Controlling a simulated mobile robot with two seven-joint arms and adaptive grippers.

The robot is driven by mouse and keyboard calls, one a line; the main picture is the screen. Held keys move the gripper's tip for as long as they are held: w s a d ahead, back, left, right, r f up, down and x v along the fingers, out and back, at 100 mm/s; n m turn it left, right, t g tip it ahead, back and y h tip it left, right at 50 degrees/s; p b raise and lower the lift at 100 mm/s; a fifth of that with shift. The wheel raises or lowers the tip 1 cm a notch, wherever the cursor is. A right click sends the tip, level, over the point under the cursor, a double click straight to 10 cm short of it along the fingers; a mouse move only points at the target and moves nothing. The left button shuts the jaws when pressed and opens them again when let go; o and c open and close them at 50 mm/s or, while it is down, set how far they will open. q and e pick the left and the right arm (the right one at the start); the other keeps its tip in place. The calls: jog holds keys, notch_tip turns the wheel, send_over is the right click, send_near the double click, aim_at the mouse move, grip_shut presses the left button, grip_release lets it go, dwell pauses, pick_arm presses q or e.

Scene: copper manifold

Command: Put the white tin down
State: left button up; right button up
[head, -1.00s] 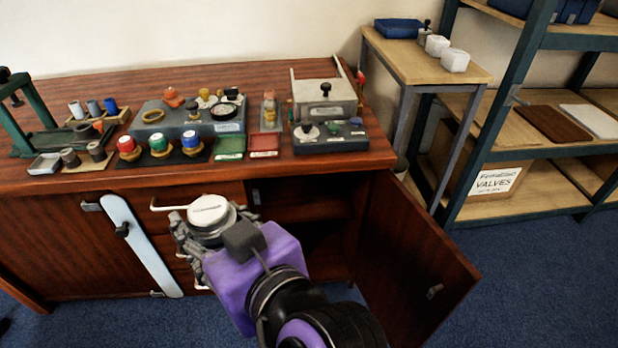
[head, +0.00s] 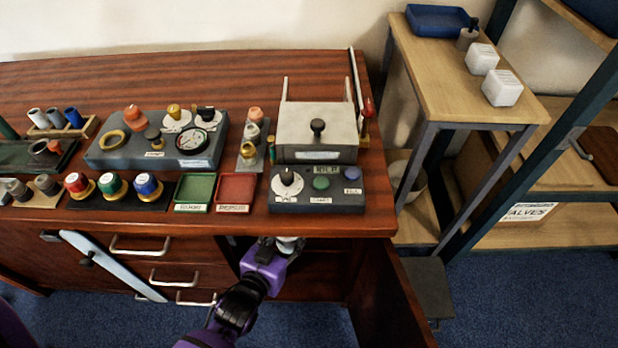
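The white tin (head: 290,242) shows as a small pale shape at the tip of my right gripper (head: 280,246), just below the bench's front edge. The gripper appears shut on it, in front of the open cabinet compartment (head: 310,275). The fingers are small and partly hidden by the purple gripper body, so their exact hold is unclear. Whether anything supports the tin from below is hidden. A purple part of my own body shows in the bottom left corner. My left gripper is not in view.
The open cabinet door (head: 388,300) stands to the right of the compartment. Drawers with bar handles (head: 174,278) are to its left. The bench top (head: 260,85) above carries a green tray (head: 194,190), a red tray (head: 236,190) and control boxes. A side table (head: 440,80) stands at the right.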

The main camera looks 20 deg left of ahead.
pick_arm(q)
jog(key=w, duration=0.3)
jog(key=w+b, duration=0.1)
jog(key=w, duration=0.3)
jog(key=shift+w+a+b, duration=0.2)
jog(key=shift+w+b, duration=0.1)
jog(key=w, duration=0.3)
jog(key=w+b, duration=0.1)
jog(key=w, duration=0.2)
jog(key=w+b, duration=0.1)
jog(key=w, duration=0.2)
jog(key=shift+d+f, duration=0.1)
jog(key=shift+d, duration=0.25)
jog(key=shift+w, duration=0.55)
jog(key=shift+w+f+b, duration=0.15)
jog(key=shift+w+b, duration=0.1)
jog(key=shift+b, duration=0.1)
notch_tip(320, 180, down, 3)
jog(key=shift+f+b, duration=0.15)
jog(key=shift+b, duration=0.65)
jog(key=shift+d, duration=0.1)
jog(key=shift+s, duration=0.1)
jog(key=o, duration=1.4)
pick_arm(e)
notch_tip(320, 180, down, 6)
jog(key=s, duration=0.1)
jog(key=shift+d+f+g, duration=0.2)
jog(key=shift+d+g, duration=0.05)
jog(key=shift+g, duration=0.05)
